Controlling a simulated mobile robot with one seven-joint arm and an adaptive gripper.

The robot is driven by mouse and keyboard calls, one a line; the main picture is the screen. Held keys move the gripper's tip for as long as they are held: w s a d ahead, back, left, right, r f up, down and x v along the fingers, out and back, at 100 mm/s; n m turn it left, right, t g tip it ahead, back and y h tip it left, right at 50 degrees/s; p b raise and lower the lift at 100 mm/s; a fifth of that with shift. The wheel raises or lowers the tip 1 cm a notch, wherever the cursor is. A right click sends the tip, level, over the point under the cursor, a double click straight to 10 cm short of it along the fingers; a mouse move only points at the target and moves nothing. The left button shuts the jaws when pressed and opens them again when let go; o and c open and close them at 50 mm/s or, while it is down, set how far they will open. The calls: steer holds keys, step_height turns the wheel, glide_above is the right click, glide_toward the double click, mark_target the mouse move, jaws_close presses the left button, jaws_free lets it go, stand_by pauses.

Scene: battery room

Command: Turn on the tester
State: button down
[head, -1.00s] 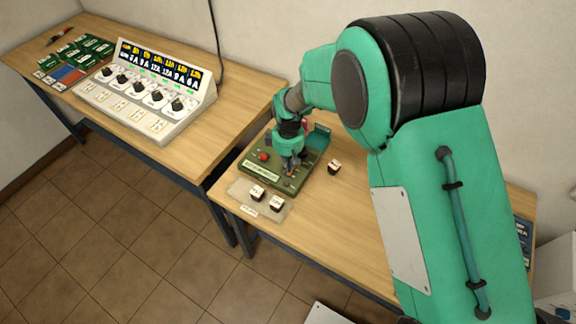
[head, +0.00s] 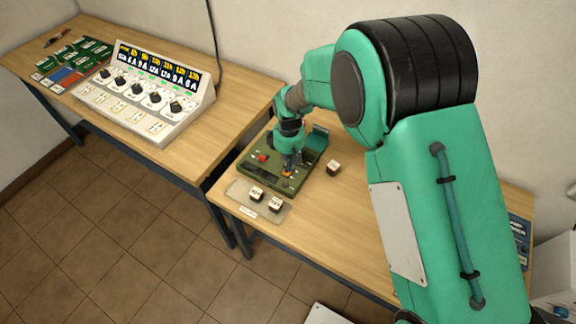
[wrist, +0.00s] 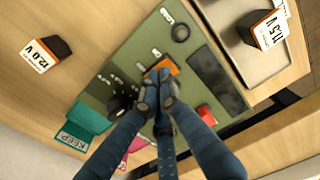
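The tester is a green panel device (head: 247,169) on the right-hand table. It also fills the middle of the wrist view (wrist: 130,65). My gripper (head: 289,172) points down over the tester. In the wrist view its fingertips (wrist: 158,88) are close together right at the orange part and partly cover it. Whether they touch it is unclear. I see nothing clearly held between them.
A block marked 12.0 V (wrist: 45,52) lies beside the tester. Two similar blocks (head: 256,193) (head: 275,204) sit on a pale tray (head: 238,190) in front. A teal bin marked KEEP (wrist: 85,125) adjoins the tester. A console with several dials (head: 150,90) stands on the left table.

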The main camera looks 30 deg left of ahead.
steer(key=shift+d+f, duration=0.25)
steer(key=shift+f, duration=0.15)
steer(key=shift+r+p, duration=0.35)
steer(key=shift+r, duration=0.1)
step_height(320, 180, up, 14)
steer(key=p, duration=0.3)
steer(key=shift+w+a, duration=0.15)
steer(key=shift+a, duration=0.1)
steer(key=shift+w+f, duration=0.1)
steer(key=shift+w, duration=0.05)
steer(key=shift+w+a+r+g+b, duration=0.1)
steer(key=shift+w+r+g+b, duration=0.15)
steer(key=shift+g+b, duration=0.45)
steer(key=shift+f, duration=0.1)
